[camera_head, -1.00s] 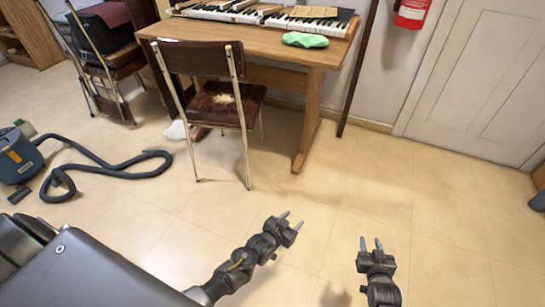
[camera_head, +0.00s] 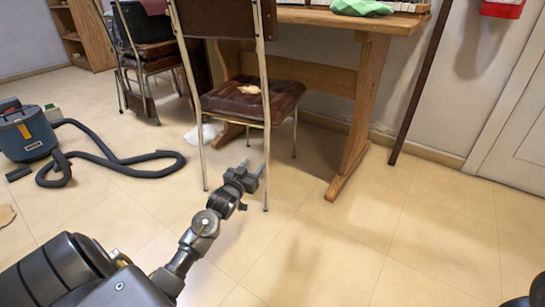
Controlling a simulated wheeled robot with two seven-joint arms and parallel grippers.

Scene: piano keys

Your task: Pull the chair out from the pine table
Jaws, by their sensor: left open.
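The chair (camera_head: 250,101) stands partly under the pine table (camera_head: 370,95), its back towards me. It has a dark red-brown seat with a pale torn patch, a brown backrest and pale metal legs. My left gripper (camera_head: 254,171) is open and empty. In the picture it is low between the chair's two near legs, close to the right one; I cannot tell whether it touches. My right gripper is out of the frame; only a dark part of what may be my right arm shows at the lower right corner.
A vacuum cleaner (camera_head: 25,133) with a long dark hose (camera_head: 110,160) lies on the floor at left. Another chair (camera_head: 140,60) stands at the back left. A green cloth (camera_head: 361,7) lies on the table. A dark pole (camera_head: 420,85) leans by the wall. The floor at right is clear.

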